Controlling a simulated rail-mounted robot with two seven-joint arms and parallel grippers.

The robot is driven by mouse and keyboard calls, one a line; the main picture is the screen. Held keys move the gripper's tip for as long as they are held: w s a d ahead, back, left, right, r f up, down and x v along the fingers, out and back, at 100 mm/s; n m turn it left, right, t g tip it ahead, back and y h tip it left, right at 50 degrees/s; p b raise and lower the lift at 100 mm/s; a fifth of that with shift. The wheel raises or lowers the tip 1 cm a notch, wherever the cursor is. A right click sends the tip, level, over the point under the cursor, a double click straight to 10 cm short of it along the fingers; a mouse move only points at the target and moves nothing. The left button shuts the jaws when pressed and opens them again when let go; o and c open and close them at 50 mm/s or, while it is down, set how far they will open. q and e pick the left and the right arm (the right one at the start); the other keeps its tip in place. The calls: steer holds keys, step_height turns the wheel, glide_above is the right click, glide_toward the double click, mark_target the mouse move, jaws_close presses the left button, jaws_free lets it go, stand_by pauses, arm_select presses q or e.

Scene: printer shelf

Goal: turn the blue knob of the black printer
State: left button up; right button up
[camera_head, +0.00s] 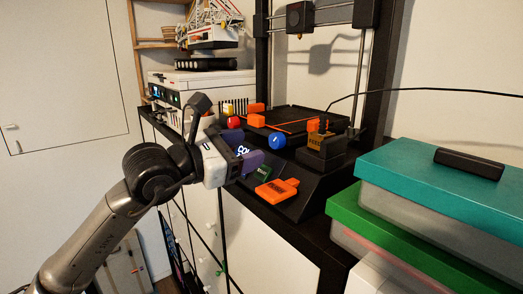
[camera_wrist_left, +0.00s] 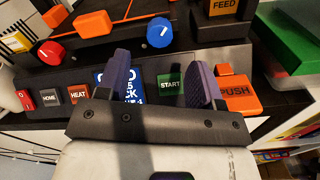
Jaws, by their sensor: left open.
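The blue knob (camera_head: 277,141) is a round blue disc with a white mark on the front of the black printer (camera_head: 312,187). In the left wrist view the blue knob (camera_wrist_left: 159,32) lies beyond the fingertips, roughly between the two fingers in the picture. My left gripper (camera_head: 251,163) is open and empty, in front of the printer's control panel, to the left of and lower than the knob. In the left wrist view its purple fingers (camera_wrist_left: 160,65) stand apart over the blue screen and the green START button (camera_wrist_left: 170,83). They are apart from the knob. My right gripper is not in view.
A red knob (camera_wrist_left: 51,53) sits left of the blue one. The panel also has an orange PUSH lever (camera_wrist_left: 238,94) and an orange HEAT button (camera_wrist_left: 78,94). Teal (camera_head: 440,170) and green boxes are stacked at right.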

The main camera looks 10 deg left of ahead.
arm_select(q)
steer(key=b+v, duration=0.1)
steer(key=v, duration=0.7)
steer(key=shift+b, duration=0.35)
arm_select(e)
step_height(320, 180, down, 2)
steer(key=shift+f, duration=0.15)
arm_select(q)
steer(key=shift+r, duration=0.15)
